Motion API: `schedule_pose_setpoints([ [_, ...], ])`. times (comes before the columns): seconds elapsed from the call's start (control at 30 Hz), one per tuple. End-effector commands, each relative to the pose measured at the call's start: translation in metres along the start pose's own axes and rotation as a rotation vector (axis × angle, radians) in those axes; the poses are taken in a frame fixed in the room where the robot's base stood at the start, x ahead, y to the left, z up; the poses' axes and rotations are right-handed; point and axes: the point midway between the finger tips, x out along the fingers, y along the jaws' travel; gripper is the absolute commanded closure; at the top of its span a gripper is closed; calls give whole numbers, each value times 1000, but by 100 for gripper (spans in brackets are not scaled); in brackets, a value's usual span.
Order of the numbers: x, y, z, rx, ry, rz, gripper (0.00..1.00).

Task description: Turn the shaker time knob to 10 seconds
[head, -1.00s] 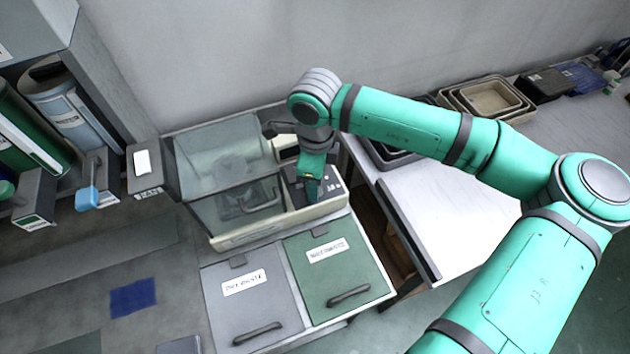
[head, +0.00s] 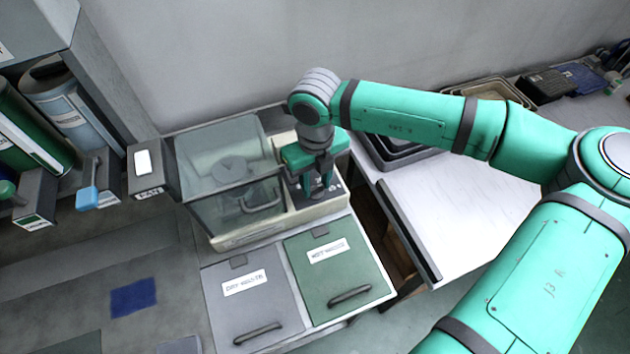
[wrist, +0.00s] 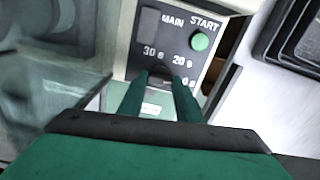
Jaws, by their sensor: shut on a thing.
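The shaker (head: 250,238) is a cream machine with a glass-covered chamber on its left and a dark control panel (wrist: 172,48) on its right. In the wrist view the panel shows a MAIN switch (wrist: 149,24), a green START button (wrist: 200,41) and the labels "30 s" and "20 s". A third label at the right is partly hidden by a finger. My gripper (head: 316,193) points down onto the panel. Its two green fingers are shut on the dark time knob (wrist: 160,73), just below the labels. The knob's pointer is hidden, so its setting cannot be read.
The shaker's clear lid (head: 215,150) is left of my gripper. Grey and green waste bins (head: 325,285) stand in front. Dark nested trays (head: 385,155) lie on the white table (head: 440,215) at right. A shelf with bottles is at far left.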

Motion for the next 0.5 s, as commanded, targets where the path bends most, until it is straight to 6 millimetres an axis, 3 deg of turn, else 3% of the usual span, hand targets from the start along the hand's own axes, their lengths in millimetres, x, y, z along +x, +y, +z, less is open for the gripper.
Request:
schedule_pose_setpoints([
  [0.5,0,0,1,133,-2,1,91],
])
